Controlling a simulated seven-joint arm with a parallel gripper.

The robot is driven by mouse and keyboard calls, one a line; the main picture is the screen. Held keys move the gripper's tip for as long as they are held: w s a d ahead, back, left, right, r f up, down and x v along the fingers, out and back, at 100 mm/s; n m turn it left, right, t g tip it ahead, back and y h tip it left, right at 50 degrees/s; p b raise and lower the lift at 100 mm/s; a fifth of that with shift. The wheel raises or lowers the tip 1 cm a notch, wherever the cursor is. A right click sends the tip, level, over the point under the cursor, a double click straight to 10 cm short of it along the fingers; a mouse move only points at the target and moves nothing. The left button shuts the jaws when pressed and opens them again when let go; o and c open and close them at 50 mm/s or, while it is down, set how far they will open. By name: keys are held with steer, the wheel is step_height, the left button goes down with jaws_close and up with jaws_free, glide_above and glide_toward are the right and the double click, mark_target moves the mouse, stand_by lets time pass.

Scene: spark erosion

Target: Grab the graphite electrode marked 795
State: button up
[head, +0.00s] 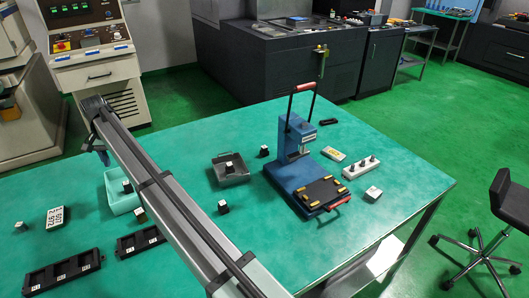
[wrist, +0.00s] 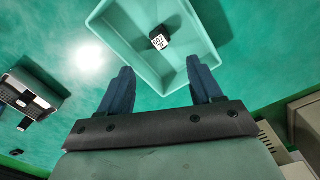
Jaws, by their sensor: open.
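Several small black electrode blocks with white labels are on the green table; no label in the head view is readable as 795. One block (head: 127,187) is in the pale teal tray (head: 119,205). In the wrist view, a black block (wrist: 158,40) in the teal tray (wrist: 108,38) has a label that looks like 602. My gripper (wrist: 162,88) is open and empty, its blue fingers over the tray's near side, apart from the block.
A blue press (head: 298,150) with a red handle stands right of centre. Black slotted racks (head: 62,272) lie at front left, near a number card (head: 57,217).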

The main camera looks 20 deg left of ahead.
steer(key=m+t+h, duration=0.3)
steer(key=m+h, duration=0.1)
steer(key=m, duration=1)
glide_toward(264, 147)
steer(key=x, duration=1)
steer(key=shift+w+f, duration=0.2)
steer(key=shift+f, duration=0.1)
